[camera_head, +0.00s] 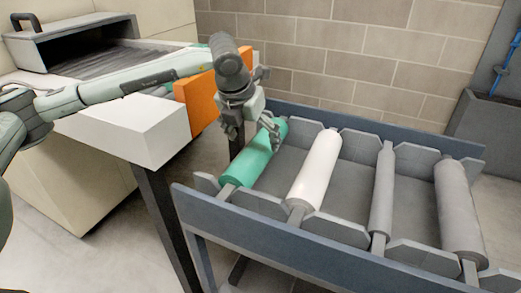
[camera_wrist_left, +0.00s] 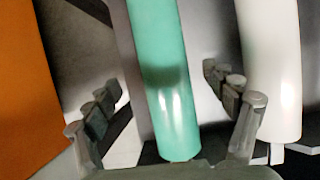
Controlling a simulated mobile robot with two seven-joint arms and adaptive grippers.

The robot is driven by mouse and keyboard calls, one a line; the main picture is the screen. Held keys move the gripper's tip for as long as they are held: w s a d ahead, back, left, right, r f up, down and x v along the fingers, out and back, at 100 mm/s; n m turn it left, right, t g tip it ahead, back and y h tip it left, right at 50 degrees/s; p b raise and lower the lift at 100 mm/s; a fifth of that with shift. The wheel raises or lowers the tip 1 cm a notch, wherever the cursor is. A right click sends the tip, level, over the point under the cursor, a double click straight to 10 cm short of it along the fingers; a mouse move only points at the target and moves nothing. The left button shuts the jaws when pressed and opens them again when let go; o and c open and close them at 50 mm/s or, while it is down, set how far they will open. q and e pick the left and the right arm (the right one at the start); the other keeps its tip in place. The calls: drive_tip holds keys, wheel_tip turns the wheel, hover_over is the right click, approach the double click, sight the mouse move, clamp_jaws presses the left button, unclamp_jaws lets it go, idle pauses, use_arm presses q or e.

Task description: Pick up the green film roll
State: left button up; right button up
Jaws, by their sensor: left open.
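The green film roll (camera_head: 253,158) lies in the leftmost slot of the grey-blue rack, its shaft ends resting on the notched side supports. My left gripper (camera_head: 253,140) is over the far half of the roll, pointing down. In the left wrist view the green roll (camera_wrist_left: 165,80) runs between the two spread fingers of the left gripper (camera_wrist_left: 170,120), with a gap to each finger. The gripper is open and holds nothing. The far part of the roll is partly hidden by the gripper in the head view. My right gripper is not in view.
A white roll (camera_head: 315,168) lies close to the right of the green one. A thin grey roll (camera_head: 382,190) and a thick grey roll (camera_head: 459,210) fill the slots further right. An orange panel (camera_head: 197,103) and a white block (camera_head: 135,128) stand left of the gripper.

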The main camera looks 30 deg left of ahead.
sight(256, 144)
use_arm(q)
drive_tip(key=x, duration=0.4)
drive_tip(key=shift+d+f+p, duration=0.25)
drive_tip(key=shift+f+p, duration=0.05)
drive_tip(key=shift+f, duration=0.05)
drive_tip(key=shift+w+f, duration=0.15)
drive_tip(key=shift+f, duration=0.15)
clamp_jaws()
drive_tip(key=shift+w+r, duration=0.1)
drive_tip(key=shift+r, duration=0.15)
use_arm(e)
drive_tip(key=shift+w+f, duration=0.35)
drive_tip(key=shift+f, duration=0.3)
